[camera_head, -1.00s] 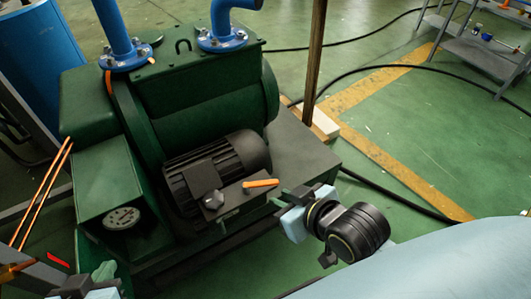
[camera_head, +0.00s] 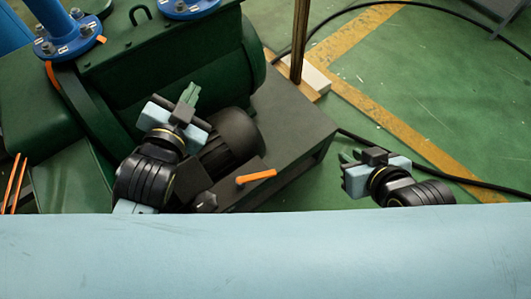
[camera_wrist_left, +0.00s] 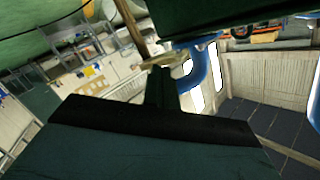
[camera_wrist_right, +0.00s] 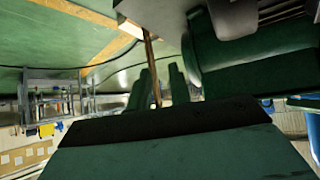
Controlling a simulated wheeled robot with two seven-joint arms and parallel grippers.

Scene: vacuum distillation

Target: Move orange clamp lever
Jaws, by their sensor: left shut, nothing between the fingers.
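The orange clamp lever (camera_head: 256,176) lies on a dark box beside the black motor (camera_head: 235,135), near the middle of the head view. A dark knob (camera_head: 204,202) sits to its left. My left gripper (camera_head: 188,95) is shut and empty, in front of the green machine and left of the lever; its arm hides part of the motor. Its closed fingers (camera_wrist_left: 161,88) show in the left wrist view. My right gripper (camera_head: 347,157) is right of the lever, apart from it. Its two fingers (camera_wrist_right: 159,88) stand apart with nothing between them in the right wrist view.
The green machine (camera_head: 185,55) with blue pipe flanges (camera_head: 62,38) fills the upper left. A wooden post (camera_head: 299,40) rises behind the dark base plate (camera_head: 300,120). A black cable crosses the floor at right. A pale blue surface (camera_head: 265,255) covers the bottom of the head view.

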